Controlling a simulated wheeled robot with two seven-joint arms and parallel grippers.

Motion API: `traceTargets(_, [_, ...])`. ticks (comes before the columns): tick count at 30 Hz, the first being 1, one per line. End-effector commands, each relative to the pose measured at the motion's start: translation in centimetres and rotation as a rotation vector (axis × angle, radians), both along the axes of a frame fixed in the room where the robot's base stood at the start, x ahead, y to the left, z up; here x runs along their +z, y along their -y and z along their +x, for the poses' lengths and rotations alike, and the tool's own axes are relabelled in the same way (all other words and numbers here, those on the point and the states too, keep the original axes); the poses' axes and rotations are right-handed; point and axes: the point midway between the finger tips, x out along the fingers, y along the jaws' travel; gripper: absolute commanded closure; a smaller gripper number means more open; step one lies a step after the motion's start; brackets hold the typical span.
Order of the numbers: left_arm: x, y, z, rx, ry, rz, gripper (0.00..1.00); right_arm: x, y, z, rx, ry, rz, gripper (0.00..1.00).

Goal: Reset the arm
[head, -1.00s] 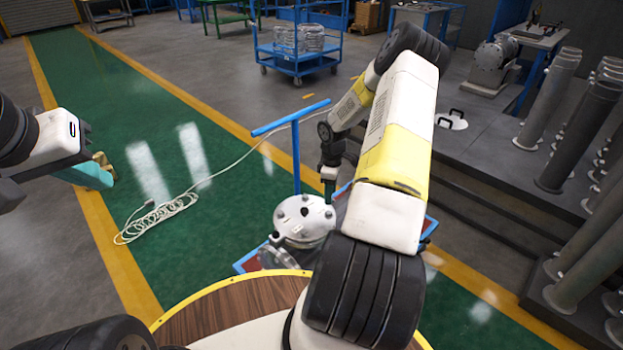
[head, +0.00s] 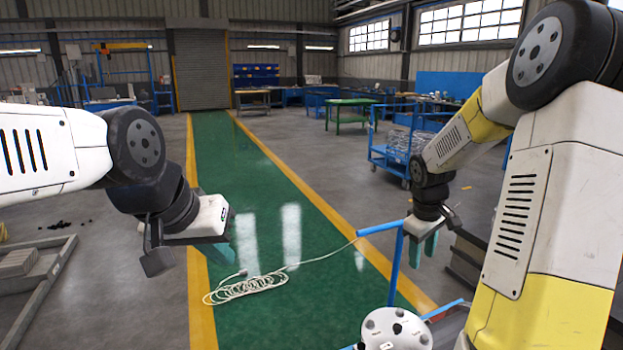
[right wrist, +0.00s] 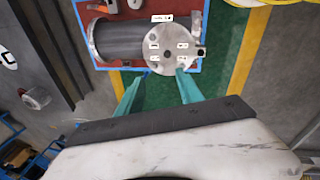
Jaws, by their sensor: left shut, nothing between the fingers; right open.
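The flanged shell is a grey metal cylinder (right wrist: 125,40) with a round bolted flange (right wrist: 168,52), lying on the red cart in the right wrist view. In the head view only its pale flange (head: 395,330) shows at the bottom edge. My right gripper (head: 428,244) is open and empty; in the right wrist view its teal fingers (right wrist: 159,88) stand apart just below the flange in the picture, and I see no contact. My left gripper (head: 220,252) is shut and empty over the green lane, well left of the shell.
The cart has a blue push handle (head: 385,228) close to my right gripper. A coiled white cable (head: 245,287) lies on the green floor lane. A blue trolley (head: 395,155) and a green table (head: 350,115) stand farther back.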

Motion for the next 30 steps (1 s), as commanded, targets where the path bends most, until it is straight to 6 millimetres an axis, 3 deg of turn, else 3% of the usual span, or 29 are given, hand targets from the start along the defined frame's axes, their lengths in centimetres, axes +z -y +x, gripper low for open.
traceTargets(1, [0.0,0.0,0.0,0.000,0.000,0.000,1.00,2.5,-1.1,-1.2,-0.031,0.037,0.003,0.56])
traceTargets(6, [0.0,0.0,0.0,0.000,0.000,0.000,1.00,8.3,-4.8,-5.9,-0.156,0.138,0.063,0.56])
traceTargets(12, [0.0,0.0,0.0,0.000,0.000,0.000,1.00,13.0,-8.8,-12.3,-0.293,0.253,0.201,0.56])
traceTargets(18, [0.0,0.0,0.0,0.000,0.000,0.000,1.00,15.0,-12.0,-18.0,-0.396,0.327,0.375,0.56])
traceTargets(21, [0.0,0.0,0.0,0.000,0.000,0.000,1.00,15.3,-13.0,-19.7,-0.425,0.341,0.438,0.56])
traceTargets(30, [0.0,0.0,0.0,0.000,0.000,0.000,1.00,15.4,-13.7,-21.0,-0.447,0.349,0.490,0.56])
